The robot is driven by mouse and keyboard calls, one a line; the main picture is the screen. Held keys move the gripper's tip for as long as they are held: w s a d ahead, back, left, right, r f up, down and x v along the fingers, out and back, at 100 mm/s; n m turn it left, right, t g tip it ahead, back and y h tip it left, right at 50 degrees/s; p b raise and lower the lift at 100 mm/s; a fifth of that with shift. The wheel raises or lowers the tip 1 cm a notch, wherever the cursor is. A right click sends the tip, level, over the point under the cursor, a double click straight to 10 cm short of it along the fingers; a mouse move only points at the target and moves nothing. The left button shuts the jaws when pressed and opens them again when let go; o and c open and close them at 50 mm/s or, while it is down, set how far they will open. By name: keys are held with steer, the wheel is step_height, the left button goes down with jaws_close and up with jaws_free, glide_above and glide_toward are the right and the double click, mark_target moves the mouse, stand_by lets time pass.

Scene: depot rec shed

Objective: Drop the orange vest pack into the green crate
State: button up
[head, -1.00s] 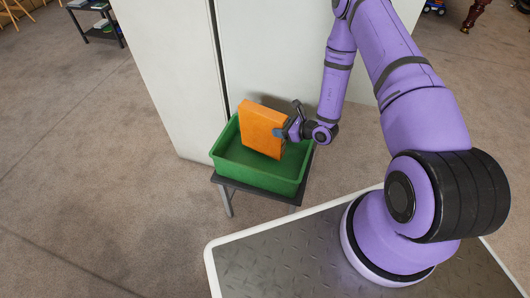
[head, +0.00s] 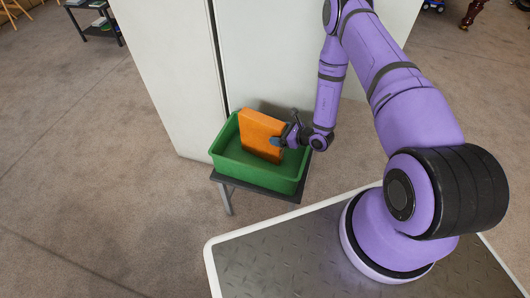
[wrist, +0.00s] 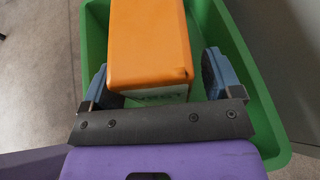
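The orange vest pack (head: 261,133) stands slightly tilted inside the green crate (head: 257,173), its top above the rim. In the wrist view the orange vest pack (wrist: 147,42) shows a pale lettered label, partly hidden by my gripper. My gripper (head: 284,136) is at the right side of the pack. In the wrist view my gripper (wrist: 155,80) has its blue-grey fingers on either side of the pack, with green showing between the right finger and the pack, so it looks open. The pack's lower edge against the crate floor is hard to make out.
The crate sits on a small dark stand (head: 228,186) in front of a pale cabinet (head: 168,80). A dark shelf table (head: 98,22) stands far off at the upper left. The carpet at the left is clear.

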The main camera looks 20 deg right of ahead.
steer(key=shift+s+d, duration=0.1)
steer(key=v, duration=1)
steer(key=shift+s+r, duration=0.2)
steer(key=shift+d, duration=0.15)
steer(key=a+r+n+g+y, duration=0.1)
steer(key=a+r+n+g, duration=0.3)
steer(key=r, duration=0.7)
steer(key=a+r+n+g+y, duration=0.2)
steer(key=r+n, duration=0.4)
steer(key=r, duration=0.5)
steer(key=a+r+n+g+y, duration=0.1)
steer(key=a+r+n+g, duration=0.3)
steer(key=r, duration=0.7)
steer(key=s+d+r+n+t+h, duration=0.2)
steer(key=s+r+n+h, duration=0.4)
steer(key=s+r, duration=0.5)
steer(key=s+d+r+n+t+h, duration=0.3)
steer(key=s+r+n+h, duration=0.4)
steer(key=s+r, duration=0.5)
steer(key=shift+s+r+n, duration=0.25)
steer(key=shift+s+n, duration=0.15)
steer(key=shift+s, duration=0.1)
